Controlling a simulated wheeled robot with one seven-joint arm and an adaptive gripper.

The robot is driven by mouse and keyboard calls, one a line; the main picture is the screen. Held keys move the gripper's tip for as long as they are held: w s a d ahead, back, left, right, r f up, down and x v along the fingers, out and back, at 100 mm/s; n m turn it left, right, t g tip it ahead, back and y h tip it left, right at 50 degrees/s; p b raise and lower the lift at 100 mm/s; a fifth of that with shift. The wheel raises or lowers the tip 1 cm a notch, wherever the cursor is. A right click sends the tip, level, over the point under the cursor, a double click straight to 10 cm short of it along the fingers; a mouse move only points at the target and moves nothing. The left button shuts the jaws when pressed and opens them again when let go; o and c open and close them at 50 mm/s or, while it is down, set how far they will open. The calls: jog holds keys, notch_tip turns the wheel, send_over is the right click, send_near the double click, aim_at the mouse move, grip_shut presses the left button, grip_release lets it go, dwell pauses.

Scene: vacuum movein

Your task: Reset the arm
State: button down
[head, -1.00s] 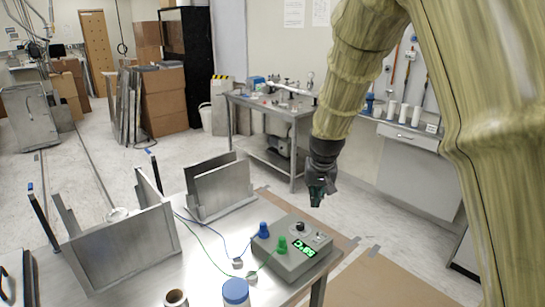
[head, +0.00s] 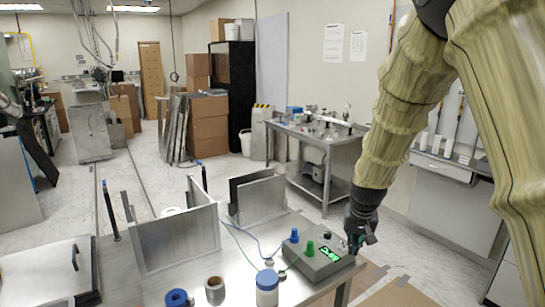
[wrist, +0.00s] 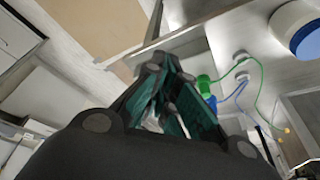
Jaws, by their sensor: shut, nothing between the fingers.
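My arm comes down from the upper right in the head view. My gripper (head: 358,240) points down at the right end of the metal table, by the right edge of a grey control box. In the wrist view my gripper (wrist: 172,75) has its dark green fingers drawn together, with nothing between them. The grey control box (head: 322,266) has a green lit display, a blue plug (head: 294,236) and a green plug (head: 310,248). I cannot tell whether the gripper touches the box.
The metal table (head: 215,262) carries upright metal plates (head: 178,240), a blue-lidded white jar (head: 267,288), a tape roll (head: 215,290) and a blue ring (head: 176,298). Blue and green wires cross its top. A workbench (head: 318,138) stands behind. Open floor lies between them.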

jog(key=s+f+g, duration=0.1)
jog(key=s+f, duration=0.5)
jog(key=f, duration=0.4)
jog(key=s+d+f+n, duration=0.1)
jog(key=s+f, duration=0.5)
jog(key=f, duration=0.3)
jog(key=s+f+g, duration=0.1)
jog(key=s+f, duration=0.6)
jog(key=f, duration=0.3)
jog(key=s+f, duration=0.5)
jog(key=s, duration=0.8)
jog(key=s+a+f+n+g, duration=0.1)
jog(key=s+f, duration=0.5)
jog(key=s, duration=0.7)
jog(key=shift+a+f, duration=0.2)
jog(key=shift+a, duration=0.05)
